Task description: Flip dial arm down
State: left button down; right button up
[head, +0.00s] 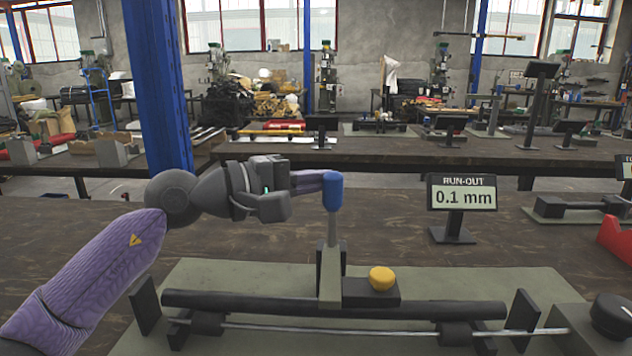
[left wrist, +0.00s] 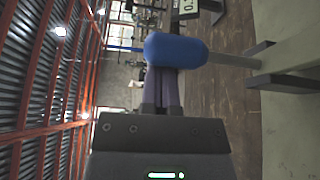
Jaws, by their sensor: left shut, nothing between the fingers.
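The dial arm stands upright on its slide over the bench fixture, a grey rod (head: 333,229) topped with a blue knob (head: 333,192). In the left wrist view the blue knob (left wrist: 176,50) lies across the fingertips. My left gripper (head: 322,182) is shut and empty, with its purple fingers at the left side of the knob. Whether they touch it I cannot tell. The arm's foot sits by a dark block with a yellow button (head: 381,278). My right gripper is not in view.
The fixture has a dark rail (head: 430,309) and a thin steel shaft (head: 300,331) on a grey-green base (head: 210,280). A display (head: 462,193) reading "RUN-OUT 0.1 mm" stands behind it to the right. A red object (head: 617,240) is at the right edge. A blue post (head: 158,90) rises behind my arm.

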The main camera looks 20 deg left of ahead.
pick_arm(q)
jog(key=shift+s, duration=0.1)
jog(key=b+v, duration=0.1)
jog(key=v, duration=0.8)
jog(key=shift+s+a+b, duration=0.25)
jog(key=shift+a+b, duration=0.05)
